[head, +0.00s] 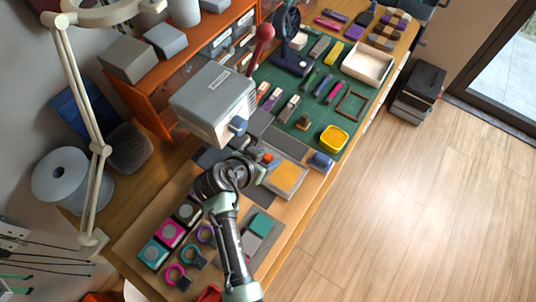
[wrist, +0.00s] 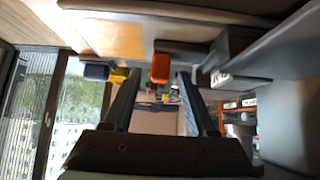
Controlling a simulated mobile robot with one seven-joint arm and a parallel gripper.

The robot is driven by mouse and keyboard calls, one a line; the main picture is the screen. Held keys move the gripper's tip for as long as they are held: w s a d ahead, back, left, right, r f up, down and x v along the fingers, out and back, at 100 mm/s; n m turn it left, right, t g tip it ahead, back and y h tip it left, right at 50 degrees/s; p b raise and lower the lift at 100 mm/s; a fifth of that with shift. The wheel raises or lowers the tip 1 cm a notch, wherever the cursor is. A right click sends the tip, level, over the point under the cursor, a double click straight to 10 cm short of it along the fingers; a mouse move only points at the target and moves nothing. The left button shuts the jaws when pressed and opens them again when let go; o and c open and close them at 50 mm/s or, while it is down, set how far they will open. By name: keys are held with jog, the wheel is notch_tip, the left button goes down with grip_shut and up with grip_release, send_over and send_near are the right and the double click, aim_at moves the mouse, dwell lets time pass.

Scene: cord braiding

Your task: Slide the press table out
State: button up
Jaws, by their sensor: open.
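The grey press (head: 213,103) stands on the bench with a red-knobbed lever (head: 262,40) at its side. In front of it lies a light grey plate with an orange-yellow pad (head: 286,178), which looks like the press table; the pad also shows in the wrist view (wrist: 115,40). A small orange block (head: 267,157) sits by the plate's press-side edge. In the wrist view the orange block (wrist: 160,68) appears between the two finger tips. My gripper (wrist: 157,82) is open and nothing is seen clamped in it. I cannot tell whether it touches the block.
A blue item (head: 321,161) and a yellow tray (head: 333,138) are beside the plate. Several coloured blocks and rings (head: 171,234) lie on the near bench. A green mat (head: 318,73) with tools lies beyond. The floor (head: 400,200) to the right is clear.

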jog(key=shift+w+d+f, duration=0.2)
jog(key=shift+w+f, duration=0.05)
jog(key=shift+f, duration=0.05)
grip_shut()
dwell(0.3)
